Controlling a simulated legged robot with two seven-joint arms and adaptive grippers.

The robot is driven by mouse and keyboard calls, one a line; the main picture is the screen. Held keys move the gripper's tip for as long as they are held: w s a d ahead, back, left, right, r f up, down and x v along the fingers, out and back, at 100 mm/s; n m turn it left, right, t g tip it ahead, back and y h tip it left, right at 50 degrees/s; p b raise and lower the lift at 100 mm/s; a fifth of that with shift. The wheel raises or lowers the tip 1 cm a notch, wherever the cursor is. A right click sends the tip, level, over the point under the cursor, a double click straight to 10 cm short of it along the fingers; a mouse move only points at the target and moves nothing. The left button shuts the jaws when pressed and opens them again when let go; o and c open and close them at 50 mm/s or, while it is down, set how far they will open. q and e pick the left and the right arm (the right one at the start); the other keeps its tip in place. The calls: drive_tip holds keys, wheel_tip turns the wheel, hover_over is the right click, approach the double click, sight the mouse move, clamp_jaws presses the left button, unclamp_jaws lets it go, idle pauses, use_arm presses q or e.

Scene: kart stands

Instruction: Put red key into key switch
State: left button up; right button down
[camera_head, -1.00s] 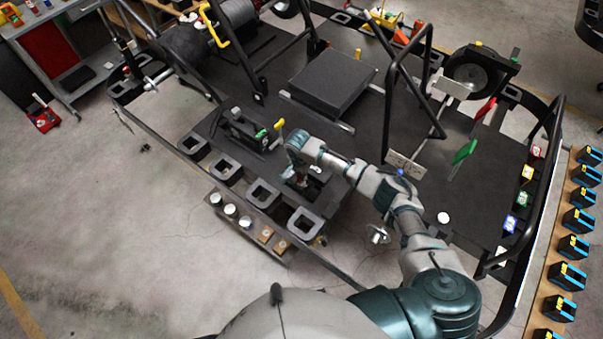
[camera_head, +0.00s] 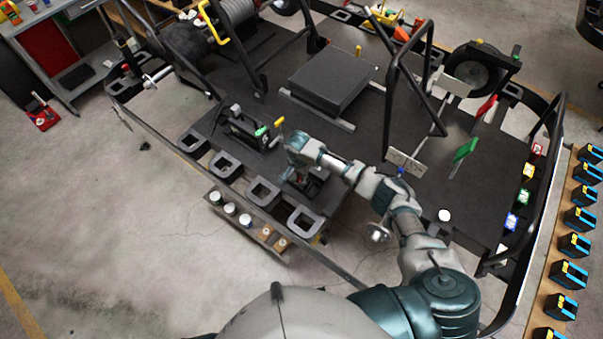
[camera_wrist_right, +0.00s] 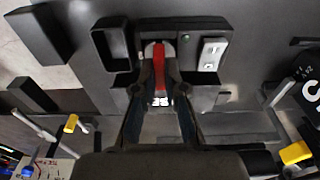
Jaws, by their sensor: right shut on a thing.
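The red key (camera_wrist_right: 159,68) shows as a narrow red strip in the middle of the right wrist view. My right gripper (camera_wrist_right: 160,98) is shut on its lower part, with a dark finger on each side. The red key's upper end lies in front of a pale rounded part (camera_wrist_right: 148,50) on a dark housing. This may be the key switch; whether the key touches it or is in it, I cannot tell. In the head view my right gripper (camera_head: 297,178) points down over the kart's dark front panel, and the key is mostly hidden. My left gripper is not in view.
In the wrist view, a light switch plate (camera_wrist_right: 211,54) and a small green light (camera_wrist_right: 214,37) sit right of the key. An open dark box (camera_wrist_right: 112,47) stands left. In the head view, a yellow-tipped lever (camera_head: 279,123) rises close to my gripper, and square holders (camera_head: 263,191) line the edge.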

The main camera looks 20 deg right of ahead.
drive_tip(key=c, duration=1.2)
unclamp_jaws()
drive_tip(key=shift+f, duration=0.1)
drive_tip(key=shift+o, duration=0.2)
wheel_tip(320, 180, up, 12)
drive_tip(key=a, duration=0.1)
drive_tip(key=shift+s, duration=0.3)
drive_tip(key=shift+f, duration=0.15)
